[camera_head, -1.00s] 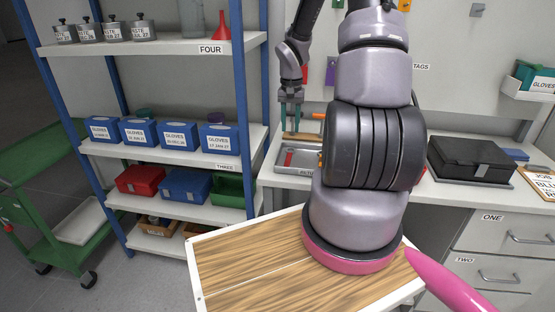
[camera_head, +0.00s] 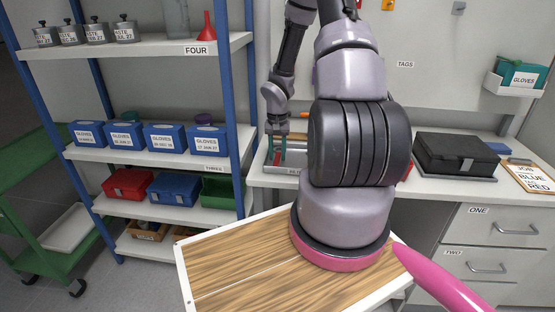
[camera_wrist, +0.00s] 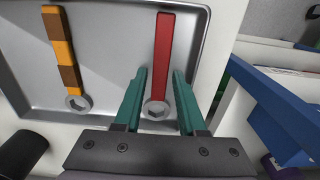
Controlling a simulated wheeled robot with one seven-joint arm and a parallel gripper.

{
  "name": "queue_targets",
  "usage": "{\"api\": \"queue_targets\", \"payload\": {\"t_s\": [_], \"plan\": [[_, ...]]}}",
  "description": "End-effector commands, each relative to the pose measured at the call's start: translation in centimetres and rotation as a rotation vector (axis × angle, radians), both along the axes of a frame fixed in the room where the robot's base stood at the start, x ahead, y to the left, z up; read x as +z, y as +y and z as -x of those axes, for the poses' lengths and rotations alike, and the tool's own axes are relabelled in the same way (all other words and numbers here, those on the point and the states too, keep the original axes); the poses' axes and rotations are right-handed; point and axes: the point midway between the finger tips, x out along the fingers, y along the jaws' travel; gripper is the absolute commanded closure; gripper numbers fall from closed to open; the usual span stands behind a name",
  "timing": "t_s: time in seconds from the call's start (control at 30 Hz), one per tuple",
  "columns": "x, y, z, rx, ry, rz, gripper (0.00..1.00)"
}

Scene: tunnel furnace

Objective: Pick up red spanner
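In the wrist view the red spanner (camera_wrist: 164,50) lies in a grey metal tray (camera_wrist: 110,45), its handle pointing away and its silver ring head toward me. My gripper (camera_wrist: 159,72) is open, with one green finger on each side of the spanner near its ring head. The fingers look apart from it; how far they are above the tray floor is hard to tell. In the head view my gripper (camera_head: 279,152) points down into the tray (camera_head: 293,160), and the spanner is mostly hidden there.
A second spanner with an orange and brown handle (camera_wrist: 62,45) lies left in the same tray. A black case (camera_head: 455,154) stands right on the bench. A shelf with blue glove boxes (camera_head: 172,138) stands at left, its blue post (camera_head: 240,110) near the tray.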

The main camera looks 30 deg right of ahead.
Motion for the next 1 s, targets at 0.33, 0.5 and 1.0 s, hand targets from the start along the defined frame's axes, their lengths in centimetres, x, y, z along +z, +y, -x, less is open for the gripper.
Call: {"api": "queue_targets", "payload": {"t_s": [0.33, 0.5, 1.0], "plan": [[0.03, 0.01, -0.03, 0.0, -0.001, 0.001, 1.0], [0.04, 0.0, -0.04, 0.0, -0.001, 0.001, 1.0], [0.06, 0.0, -0.05, 0.0, -0.001, 0.0, 1.0]]}}
